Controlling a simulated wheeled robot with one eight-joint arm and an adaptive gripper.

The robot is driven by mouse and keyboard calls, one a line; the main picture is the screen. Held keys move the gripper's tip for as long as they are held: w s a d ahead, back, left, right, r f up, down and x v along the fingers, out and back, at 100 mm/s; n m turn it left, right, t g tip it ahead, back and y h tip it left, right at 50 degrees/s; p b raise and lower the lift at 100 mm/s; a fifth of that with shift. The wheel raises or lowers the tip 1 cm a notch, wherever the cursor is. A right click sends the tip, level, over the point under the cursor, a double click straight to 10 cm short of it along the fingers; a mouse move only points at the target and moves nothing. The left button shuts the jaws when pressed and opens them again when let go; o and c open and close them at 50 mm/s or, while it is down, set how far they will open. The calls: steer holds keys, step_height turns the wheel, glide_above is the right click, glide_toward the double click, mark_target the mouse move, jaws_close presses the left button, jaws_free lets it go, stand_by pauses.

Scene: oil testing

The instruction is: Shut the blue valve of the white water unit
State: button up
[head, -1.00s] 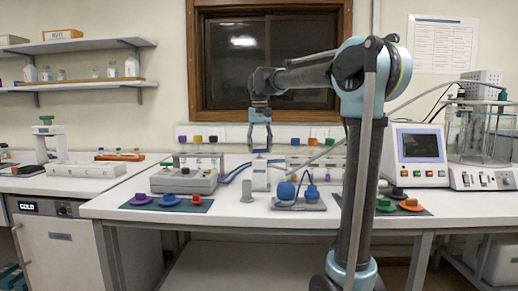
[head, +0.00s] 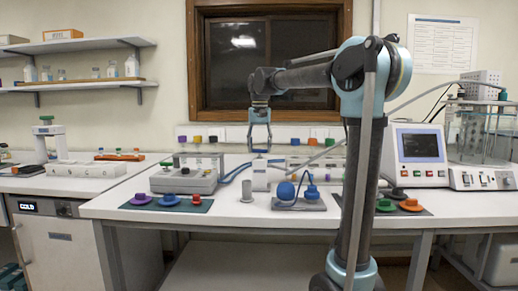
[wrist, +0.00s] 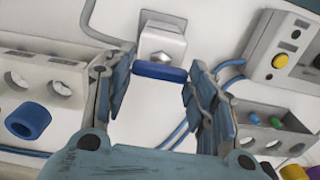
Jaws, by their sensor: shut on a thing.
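The white water unit (head: 261,178) stands at the back middle of the bench, below my gripper. In the wrist view it is a small white block (wrist: 162,42) with a metal knob-like part on its face. Its blue valve (wrist: 160,71) shows as a flat blue bar at the near edge of the block. My gripper (wrist: 158,80) points down over it, with one finger at each end of the bar, shut on it. In the head view my gripper (head: 260,151) reaches down to the top of the unit, and the valve is too small there to read its angle.
A grey device (head: 183,181) stands left of the unit. A grey cylinder (head: 247,189) and a stand with blue bulbs (head: 301,203) are close in front. A clear-fronted rack (head: 310,166) stands to the right. A blue hose (wrist: 180,135) runs near my right finger.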

steer(key=o, duration=1)
steer(key=shift+o, duration=0.2)
steer(key=shift+r, duration=0.1)
step_height(320, 180, up, 12)
steer(key=shift+f, duration=0.2)
